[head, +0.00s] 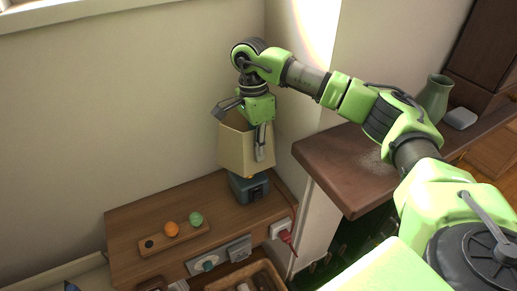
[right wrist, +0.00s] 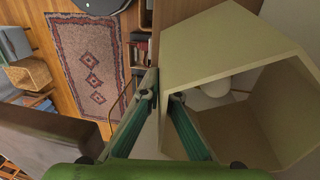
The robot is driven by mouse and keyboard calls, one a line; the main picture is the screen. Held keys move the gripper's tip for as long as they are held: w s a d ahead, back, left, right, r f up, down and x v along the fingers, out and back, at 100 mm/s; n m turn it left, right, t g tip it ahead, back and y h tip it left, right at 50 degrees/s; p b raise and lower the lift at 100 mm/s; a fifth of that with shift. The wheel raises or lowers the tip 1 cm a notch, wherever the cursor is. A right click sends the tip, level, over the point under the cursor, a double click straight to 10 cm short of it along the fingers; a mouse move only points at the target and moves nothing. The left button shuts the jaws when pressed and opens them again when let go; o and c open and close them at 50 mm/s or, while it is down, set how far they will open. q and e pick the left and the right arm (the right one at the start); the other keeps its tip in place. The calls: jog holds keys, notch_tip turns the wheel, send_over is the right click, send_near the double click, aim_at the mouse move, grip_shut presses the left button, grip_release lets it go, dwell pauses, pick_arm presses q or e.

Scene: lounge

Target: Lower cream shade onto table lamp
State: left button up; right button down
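The cream shade (head: 234,147) is over the table lamp's blue-grey base (head: 248,187) on the wooden side table. Whether the shade rests on the lamp or hangs just above it I cannot tell. My right gripper (head: 246,126) is at its upper rim. In the right wrist view the gripper (right wrist: 163,95) has one finger outside and one inside the wall of the shade (right wrist: 225,45), closed on it. A white rounded thing, apparently the bulb (right wrist: 216,86), shows inside the shade. My left gripper is not in view.
The side table (head: 130,222) bears a wooden tray with an orange ball (head: 171,229) and a green ball (head: 196,219). Sockets and a red plug (head: 286,237) are in front. A brown ledge (head: 345,170) with a green vase (head: 435,98) stands right, under my arm.

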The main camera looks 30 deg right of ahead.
jog(key=shift+f, duration=0.3)
jog(key=c, duration=2.2)
grip_release()
